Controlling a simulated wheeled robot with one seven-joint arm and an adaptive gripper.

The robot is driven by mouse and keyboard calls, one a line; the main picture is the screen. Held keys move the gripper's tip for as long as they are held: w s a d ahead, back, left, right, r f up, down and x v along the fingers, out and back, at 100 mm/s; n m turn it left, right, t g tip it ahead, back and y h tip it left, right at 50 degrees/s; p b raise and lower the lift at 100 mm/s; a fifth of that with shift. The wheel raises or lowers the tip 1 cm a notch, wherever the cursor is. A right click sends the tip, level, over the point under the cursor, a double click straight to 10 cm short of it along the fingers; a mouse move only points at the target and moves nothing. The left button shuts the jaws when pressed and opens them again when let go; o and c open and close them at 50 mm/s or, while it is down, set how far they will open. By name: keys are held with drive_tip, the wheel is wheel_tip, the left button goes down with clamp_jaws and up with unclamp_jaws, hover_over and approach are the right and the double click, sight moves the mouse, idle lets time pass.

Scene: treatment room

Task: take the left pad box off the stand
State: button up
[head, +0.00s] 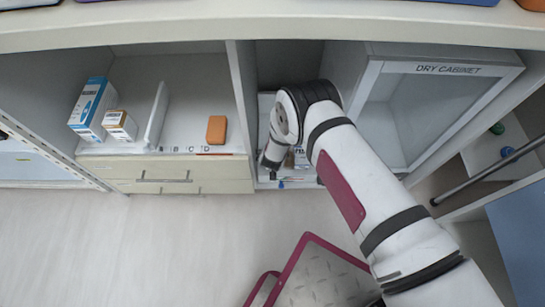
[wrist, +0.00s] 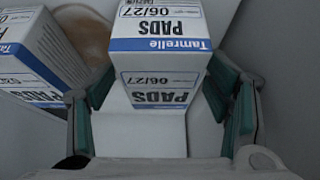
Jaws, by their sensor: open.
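Two white pad boxes with blue bands show in the wrist view, their print upside down. One pad box (wrist: 160,45) is at the upper middle, between the fingertips of my gripper (wrist: 160,92). The other pad box (wrist: 38,55) is at the picture's left, outside the left finger. My gripper is open, with teal finger pads on both sides of the middle box; I cannot tell whether they touch it. A pale surface (wrist: 140,135) shows below the middle box. In the head view my gripper (head: 272,152) is down in the middle bay, where my arm hides most things.
The left bay holds a blue-white box (head: 92,105), a small white-orange box (head: 120,125), a white upright panel (head: 157,115) and an orange block (head: 216,129). The dry cabinet (head: 440,70) stands right of my arm. A shelf edge (head: 180,25) runs across the top.

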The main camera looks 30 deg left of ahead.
drive_tip(key=c, duration=1.3)
drive_tip(key=shift+o, duration=0.2)
drive_tip(key=shift+r, duration=0.1)
